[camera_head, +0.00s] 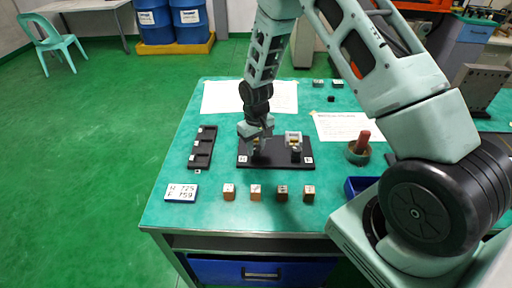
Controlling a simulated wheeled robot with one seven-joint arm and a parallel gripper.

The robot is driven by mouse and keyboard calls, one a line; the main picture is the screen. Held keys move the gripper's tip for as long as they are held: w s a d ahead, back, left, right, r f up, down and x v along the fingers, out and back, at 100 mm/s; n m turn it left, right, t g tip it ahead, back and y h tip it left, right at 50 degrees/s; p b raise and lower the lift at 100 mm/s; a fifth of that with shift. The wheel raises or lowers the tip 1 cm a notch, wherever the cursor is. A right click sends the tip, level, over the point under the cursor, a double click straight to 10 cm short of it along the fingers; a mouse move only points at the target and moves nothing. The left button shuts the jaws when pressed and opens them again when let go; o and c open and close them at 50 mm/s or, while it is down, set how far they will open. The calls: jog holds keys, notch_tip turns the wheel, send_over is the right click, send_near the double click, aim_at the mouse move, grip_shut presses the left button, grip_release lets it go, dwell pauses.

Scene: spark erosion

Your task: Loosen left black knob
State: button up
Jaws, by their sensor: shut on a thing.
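A black base plate (275,162) lies on the green table with two small fixtures on it. The right fixture (294,141) is a pale block with a dark part under it, and it stands clear of my arm. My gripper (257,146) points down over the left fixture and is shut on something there. The left black knob is hidden by the gripper's fingers, with only a bit of yellowish metal showing beside them. I cannot make out the knob's shape or how far it is turned.
Several small copper-coloured blocks (255,192) stand in a row along the front. A black tray (202,147) lies left of the plate, a number card (181,193) at front left. A round holder with a red piece (359,147) and a blue bin (359,186) are at right.

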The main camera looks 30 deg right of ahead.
aim_at(256, 148)
jog(key=n, duration=0.4)
jog(key=shift+n, duration=2.2)
jog(key=o, duration=1)
jog(key=shift+c, duration=0.2)
jog(key=shift+r, duration=0.1)
notch_tip(256, 148, up, 17)
jog(key=b, duration=0.2)
jog(key=shift+r, duration=0.15)
